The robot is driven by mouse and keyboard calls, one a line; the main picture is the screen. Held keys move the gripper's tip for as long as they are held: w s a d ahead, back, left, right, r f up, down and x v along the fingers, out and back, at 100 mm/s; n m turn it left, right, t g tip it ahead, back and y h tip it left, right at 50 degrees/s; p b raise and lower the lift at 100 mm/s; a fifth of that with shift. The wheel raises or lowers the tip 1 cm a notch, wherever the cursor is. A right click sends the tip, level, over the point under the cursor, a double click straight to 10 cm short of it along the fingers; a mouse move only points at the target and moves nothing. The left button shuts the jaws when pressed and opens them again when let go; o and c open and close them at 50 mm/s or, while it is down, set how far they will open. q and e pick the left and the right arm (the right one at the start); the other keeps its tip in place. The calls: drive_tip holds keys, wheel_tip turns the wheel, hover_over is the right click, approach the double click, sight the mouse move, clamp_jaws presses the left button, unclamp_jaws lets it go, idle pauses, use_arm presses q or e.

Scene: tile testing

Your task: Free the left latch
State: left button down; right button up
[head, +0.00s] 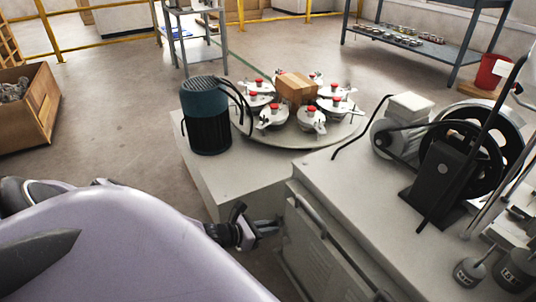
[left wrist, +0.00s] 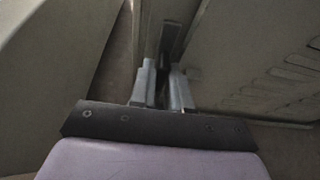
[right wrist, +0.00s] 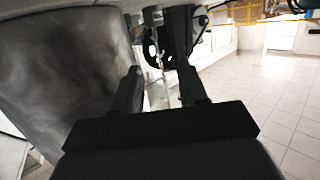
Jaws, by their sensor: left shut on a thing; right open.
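My left gripper (head: 268,228) is at the left edge of the front panel of the grey machine cabinet (head: 318,250), low beside its side wall. In the left wrist view its fingers (left wrist: 162,85) are close together on a narrow dark upright piece (left wrist: 166,48), which appears to be the left latch; the fingers hide most of it. My right gripper (right wrist: 158,88) shows only in the right wrist view. Its fingers are wide apart with nothing gripped; a thin rod and a grey cylinder (right wrist: 153,16) show beyond them.
A round table (head: 300,140) with several red-capped white fixtures and a cardboard box stands behind. A dark teal motor (head: 206,120) is beside it. A belt wheel (head: 480,140) and weights (head: 469,271) sit on the machine's right.

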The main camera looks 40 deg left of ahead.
use_arm(q)
drive_tip(key=c, duration=1.2)
unclamp_jaws()
drive_tip(key=p+v, duration=0.3)
drive_tip(key=v, duration=0.4)
use_arm(e)
drive_tip(key=shift+w+a+f+m+g+y, duration=0.15)
drive_tip(key=shift+a+m+g, duration=0.1)
drive_tip(key=shift+a+g, duration=0.15)
drive_tip(key=shift+w+a+m+g+y, duration=0.15)
drive_tip(key=shift+a+m+g, duration=0.15)
drive_tip(key=shift+a, duration=0.1)
use_arm(q)
drive_tip(key=shift+s, duration=0.1)
